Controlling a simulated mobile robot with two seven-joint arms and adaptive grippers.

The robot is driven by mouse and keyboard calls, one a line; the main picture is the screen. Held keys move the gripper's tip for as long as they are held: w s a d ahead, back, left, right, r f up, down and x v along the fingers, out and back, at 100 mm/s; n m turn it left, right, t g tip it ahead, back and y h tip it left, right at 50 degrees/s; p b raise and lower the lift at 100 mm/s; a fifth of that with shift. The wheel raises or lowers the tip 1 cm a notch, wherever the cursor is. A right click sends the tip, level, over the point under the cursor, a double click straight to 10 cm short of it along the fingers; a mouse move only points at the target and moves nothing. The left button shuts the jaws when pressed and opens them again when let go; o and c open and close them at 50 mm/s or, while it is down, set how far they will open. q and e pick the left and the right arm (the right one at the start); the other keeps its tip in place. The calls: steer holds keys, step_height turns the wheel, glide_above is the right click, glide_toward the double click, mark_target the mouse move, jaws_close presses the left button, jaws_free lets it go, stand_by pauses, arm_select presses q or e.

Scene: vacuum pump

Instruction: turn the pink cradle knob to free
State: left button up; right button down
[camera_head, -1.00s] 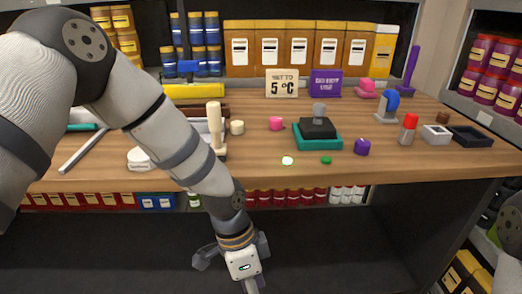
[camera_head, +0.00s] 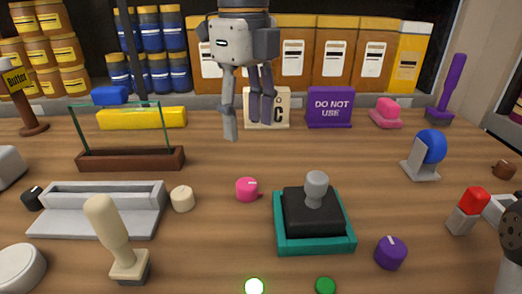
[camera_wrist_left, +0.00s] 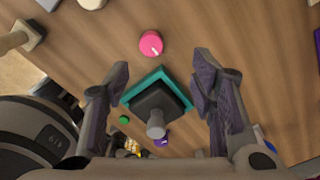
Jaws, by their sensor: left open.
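The pink knob (camera_head: 247,189) sits on the wooden table, left of the teal base (camera_head: 345,240) that carries a black block (camera_head: 300,208) with a grey knob on top. In the left wrist view the pink knob (camera_wrist_left: 151,43) shows a white pointer mark on its face. My left gripper (camera_head: 248,128) is open and empty, pointing down above the table, behind the pink knob in the head view. In the left wrist view its fingers (camera_wrist_left: 160,75) stand apart on either side of the teal base, with the pink knob beyond them. My right gripper does not show.
A cream knob (camera_head: 182,199) and a grey cradle (camera_head: 100,212) are left of the pink knob. A beige-handled lever (camera_head: 108,230) stands in front. A purple knob (camera_head: 390,253) and green button (camera_head: 325,286) are near the front. Signs (camera_head: 330,107) stand behind.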

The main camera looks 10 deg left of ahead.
mark_target(246, 183)
arm_select(q)
steer(key=s+f, duration=0.1)
steer(key=f, duration=0.1)
steer(key=s+f, duration=0.1)
steer(key=f, duration=0.1)
steer(key=shift+s, duration=0.15)
steer(key=f, duration=0.7)
steer(key=shift+w+f, duration=0.2)
steer(key=shift+w, duration=0.05)
steer(key=c, duration=1.1)
